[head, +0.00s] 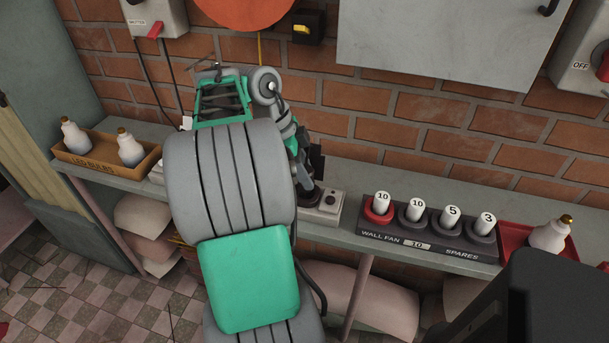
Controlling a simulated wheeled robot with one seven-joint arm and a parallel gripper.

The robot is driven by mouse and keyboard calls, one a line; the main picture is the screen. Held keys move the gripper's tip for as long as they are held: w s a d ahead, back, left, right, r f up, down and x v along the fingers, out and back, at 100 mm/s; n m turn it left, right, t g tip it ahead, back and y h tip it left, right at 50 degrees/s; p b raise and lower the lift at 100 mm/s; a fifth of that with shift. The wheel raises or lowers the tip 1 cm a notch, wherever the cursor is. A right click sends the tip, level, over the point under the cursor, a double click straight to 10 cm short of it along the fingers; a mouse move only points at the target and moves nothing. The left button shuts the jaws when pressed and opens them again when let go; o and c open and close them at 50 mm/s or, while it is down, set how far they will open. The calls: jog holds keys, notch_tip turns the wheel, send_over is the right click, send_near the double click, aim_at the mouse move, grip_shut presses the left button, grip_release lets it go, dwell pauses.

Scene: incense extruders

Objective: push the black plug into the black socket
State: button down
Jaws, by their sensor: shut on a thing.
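My arm fills the middle of the head view, and my gripper (309,187) points down over a small grey box (327,212) on the shelf. The gripper is shut on the black plug, which is mostly hidden by the fingers and the arm. A dark round piece (311,199) shows just under the fingertips at the left part of the box; I cannot tell plug from black socket there, nor how deep the plug sits. A small dark round knob or hole (331,199) shows on the box's right part.
A dark rack (416,245) with several white numbered cylinders stands right of the box, then a red tray (515,238) with a bulb (552,234). The brick wall (400,140) rises close behind the shelf.

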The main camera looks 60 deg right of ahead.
jog(key=shift+f+b, duration=1.4)
jog(key=shift+f, duration=0.1)
